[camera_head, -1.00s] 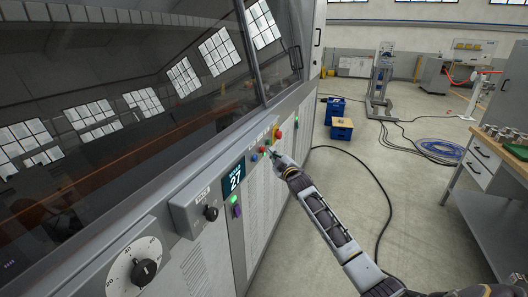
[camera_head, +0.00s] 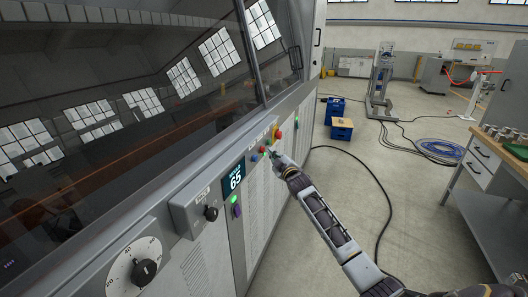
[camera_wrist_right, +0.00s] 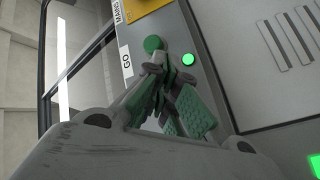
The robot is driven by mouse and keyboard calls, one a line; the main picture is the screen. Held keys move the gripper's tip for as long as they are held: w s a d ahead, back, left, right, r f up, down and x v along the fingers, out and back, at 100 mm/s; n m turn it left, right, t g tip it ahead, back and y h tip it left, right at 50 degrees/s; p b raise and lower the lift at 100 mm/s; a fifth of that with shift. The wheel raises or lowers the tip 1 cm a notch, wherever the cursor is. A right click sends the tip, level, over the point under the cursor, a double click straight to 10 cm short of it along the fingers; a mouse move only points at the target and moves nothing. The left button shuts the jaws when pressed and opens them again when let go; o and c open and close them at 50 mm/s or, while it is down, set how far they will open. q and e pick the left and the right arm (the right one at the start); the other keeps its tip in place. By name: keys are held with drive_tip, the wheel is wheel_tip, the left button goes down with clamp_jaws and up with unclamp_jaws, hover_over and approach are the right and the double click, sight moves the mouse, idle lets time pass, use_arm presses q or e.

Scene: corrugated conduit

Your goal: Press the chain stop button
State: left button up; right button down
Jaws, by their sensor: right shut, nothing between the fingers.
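The machine's control panel runs along the left in the head view. It carries a small red button (camera_head: 262,149), a blue button (camera_head: 254,157) and a larger red knob on a yellow base (camera_head: 278,133). Which one is the chain stop button I cannot read. My right gripper (camera_head: 271,153) is shut and empty, close to the panel beside the small buttons. In the right wrist view the gripper (camera_wrist_right: 158,68) has its green-padded fingers together just below a green button (camera_wrist_right: 153,44) labelled GO. Whether they touch the panel I cannot tell. My left gripper is not in view.
A display (camera_head: 233,177) reads 65, with a lit green lamp (camera_head: 234,199) below it. Black dials (camera_head: 145,271) sit nearer on the panel. A workbench (camera_head: 490,165) stands at right, blue boxes (camera_head: 341,131) behind. A dark cable crosses the floor.

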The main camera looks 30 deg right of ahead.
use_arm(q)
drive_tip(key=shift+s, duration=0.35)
use_arm(e)
drive_tip(key=shift+w+a, duration=0.2)
drive_tip(key=shift+w, duration=0.05)
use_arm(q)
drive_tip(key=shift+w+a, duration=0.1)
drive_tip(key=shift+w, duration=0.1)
use_arm(e)
drive_tip(key=shift+w+a, duration=0.3)
drive_tip(key=shift+w, duration=0.05)
idle(0.8)
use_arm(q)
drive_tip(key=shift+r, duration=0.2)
use_arm(e)
drive_tip(key=shift+s+d, duration=0.1)
use_arm(q)
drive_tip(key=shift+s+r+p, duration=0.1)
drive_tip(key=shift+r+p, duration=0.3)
drive_tip(key=shift+p, duration=0.2)
use_arm(e)
drive_tip(key=shift+s+d, duration=0.45)
drive_tip(key=shift+s, duration=0.1)
